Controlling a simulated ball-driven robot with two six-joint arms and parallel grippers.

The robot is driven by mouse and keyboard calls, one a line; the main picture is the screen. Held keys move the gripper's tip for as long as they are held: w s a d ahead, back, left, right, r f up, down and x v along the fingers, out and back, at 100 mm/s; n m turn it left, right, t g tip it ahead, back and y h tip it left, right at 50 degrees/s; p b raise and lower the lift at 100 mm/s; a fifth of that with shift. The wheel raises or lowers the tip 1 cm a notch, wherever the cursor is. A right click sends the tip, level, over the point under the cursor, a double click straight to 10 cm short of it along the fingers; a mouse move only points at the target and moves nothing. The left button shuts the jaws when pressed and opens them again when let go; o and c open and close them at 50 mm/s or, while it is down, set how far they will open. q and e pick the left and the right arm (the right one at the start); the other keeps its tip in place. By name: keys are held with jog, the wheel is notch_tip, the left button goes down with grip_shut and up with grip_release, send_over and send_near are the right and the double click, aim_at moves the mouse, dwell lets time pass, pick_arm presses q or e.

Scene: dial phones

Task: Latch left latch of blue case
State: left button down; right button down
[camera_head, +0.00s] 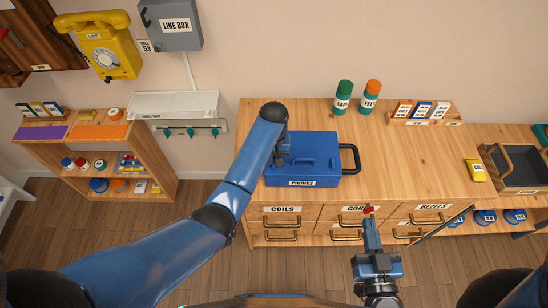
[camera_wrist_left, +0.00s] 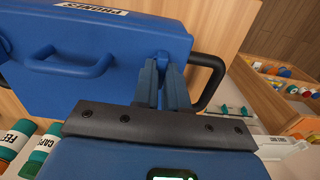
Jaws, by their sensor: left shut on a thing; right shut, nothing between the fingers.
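The blue case (camera_head: 318,160) labelled PHONES stands on the wooden counter with its lid down. In the head view my left gripper (camera_head: 283,158) is over the case's left part, and my arm hides some of that side. In the left wrist view my left gripper (camera_wrist_left: 164,72) is shut on a small blue part at the case's edge, which looks like the left latch (camera_wrist_left: 162,55). The fingers hide most of it, so I cannot tell how it stands. My right gripper (camera_head: 369,213) is shut and empty in front of the drawers, apart from the case.
The wooden counter (camera_head: 420,165) is clear right of the case's black handle (camera_head: 356,158). Green (camera_head: 343,97) and orange-capped (camera_head: 371,95) bottles stand behind. A yellow box (camera_head: 475,171) and a dark tray (camera_head: 520,178) are farther right. Drawers (camera_head: 290,213) are below.

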pick_arm(q)
jog(key=m+p, duration=0.1)
jog(key=m, duration=0.2)
jog(key=shift+r+m+p, duration=0.1)
jog(key=shift+m+p, duration=0.2)
jog(key=shift+m, duration=0.1)
jog(key=m+p, duration=0.1)
jog(key=m, duration=0.3)
jog(key=m+p, duration=0.1)
jog(key=m, duration=0.4)
jog(key=shift+m, duration=0.4)
jog(key=shift+m+p, duration=0.45)
jog(key=shift+m, duration=1.75)
jog(key=c, duration=1.2)
grip_release()
jog(key=shift+d, duration=0.1)
jog(key=shift+o, duration=0.2)
